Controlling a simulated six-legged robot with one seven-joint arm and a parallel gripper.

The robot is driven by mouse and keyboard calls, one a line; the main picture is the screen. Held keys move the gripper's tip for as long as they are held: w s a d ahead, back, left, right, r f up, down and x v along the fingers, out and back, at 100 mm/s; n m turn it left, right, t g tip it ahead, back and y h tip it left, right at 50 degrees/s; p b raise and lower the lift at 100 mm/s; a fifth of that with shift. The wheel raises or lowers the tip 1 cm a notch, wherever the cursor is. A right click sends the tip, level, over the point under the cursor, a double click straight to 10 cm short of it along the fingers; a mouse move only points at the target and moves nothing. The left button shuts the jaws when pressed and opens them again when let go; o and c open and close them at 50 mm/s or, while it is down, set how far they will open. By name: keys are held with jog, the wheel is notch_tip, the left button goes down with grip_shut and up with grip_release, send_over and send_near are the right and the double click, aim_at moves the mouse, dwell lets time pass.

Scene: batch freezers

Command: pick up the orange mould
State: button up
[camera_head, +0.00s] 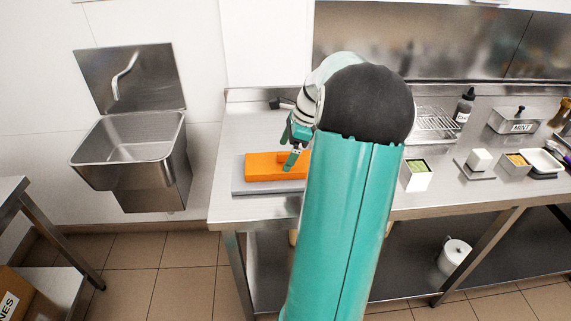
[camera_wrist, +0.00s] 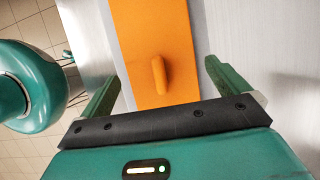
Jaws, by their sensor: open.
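The orange mould (camera_head: 262,168) is a flat orange block lying on a grey slab (camera_head: 240,188) at the left end of the steel counter. In the wrist view the orange mould (camera_wrist: 150,35) runs away from me and has a raised orange handle (camera_wrist: 160,75) on top. My gripper (camera_head: 296,158) is over the mould's right part in the head view. In the wrist view my gripper (camera_wrist: 160,82) is open, one green finger on each side of the handle, with nothing between them touching. My arm hides the mould's right end in the head view.
The steel counter (camera_head: 225,205) continues right, with a white box of green contents (camera_head: 416,176), a dark bottle (camera_head: 465,106), a MINT container (camera_head: 514,120) and a wire rack (camera_head: 433,122). A steel sink (camera_head: 130,150) hangs on the left wall.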

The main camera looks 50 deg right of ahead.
aim_at(285, 153)
jog(key=shift+x, duration=1.6)
jog(key=c, duration=0.7)
jog(key=shift+r, duration=0.1)
jog(key=shift+w+r, duration=0.1)
jog(key=shift+r, duration=0.35)
notch_tip(285, 153, up, 2)
jog(key=shift+r, duration=0.25)
jog(key=s+r, duration=0.3)
jog(key=s, duration=0.1)
jog(key=s+a+r, duration=0.1)
jog(key=s+r, duration=0.2)
jog(key=s, duration=0.2)
jog(key=s+a+r, duration=0.1)
jog(key=s+r, duration=0.2)
jog(key=s, duration=0.2)
jog(key=shift+a+r, duration=0.15)
jog(key=shift+r, duration=0.15)
